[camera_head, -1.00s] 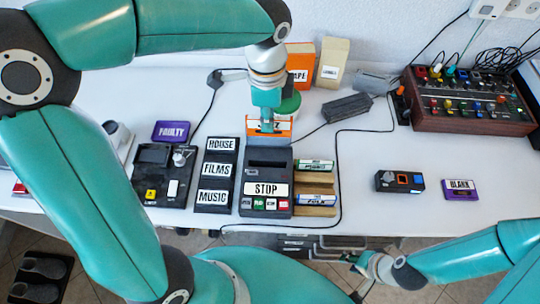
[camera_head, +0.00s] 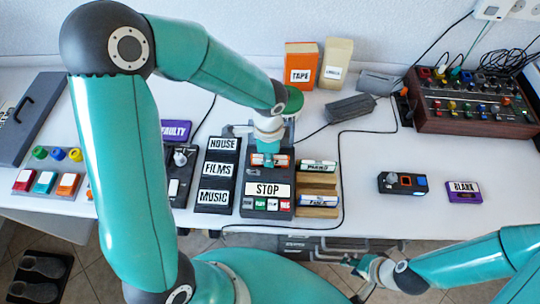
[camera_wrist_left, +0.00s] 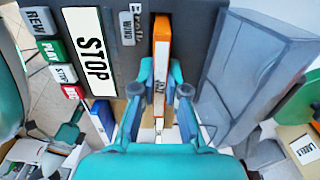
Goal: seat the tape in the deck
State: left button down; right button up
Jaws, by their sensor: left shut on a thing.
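The deck (camera_head: 268,205) is a dark box with a STOP label and a row of small buttons, at mid table. Its face also fills the upper left of the left wrist view (camera_wrist_left: 112,14). My left gripper (camera_head: 270,161) is shut on an orange tape (camera_head: 284,161) over the deck's rear part, where the slot is. In the left wrist view the tape (camera_wrist_left: 161,45) stands between the fingertips, against the deck's dark face. The gripper hides the slot, so I cannot tell how deep the tape sits. My right gripper (camera_head: 360,264) is beyond the table's front edge, its jaws unclear.
Left of the deck stands a HOUSE, FILMS, MUSIC holder (camera_head: 217,180). Right of it a wooden rack (camera_head: 318,212) holds tapes. A purple BLANK tape (camera_head: 464,192) and a small dark device (camera_head: 402,183) lie farther right. A cable runs beside the rack.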

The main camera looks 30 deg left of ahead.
pick_arm(q)
jog(key=shift+f+b, duration=0.6)
jog(key=shift+f, duration=0.05)
jog(key=shift+r, duration=0.1)
jog(key=c, duration=1.2)
grip_release()
jog(key=shift+r+p, duration=0.55)
jog(key=shift+p, duration=0.05)
notch_tip(320, 180, up, 12)
jog(key=shift+p, duration=0.45)
jog(key=shift+r, duration=0.1)
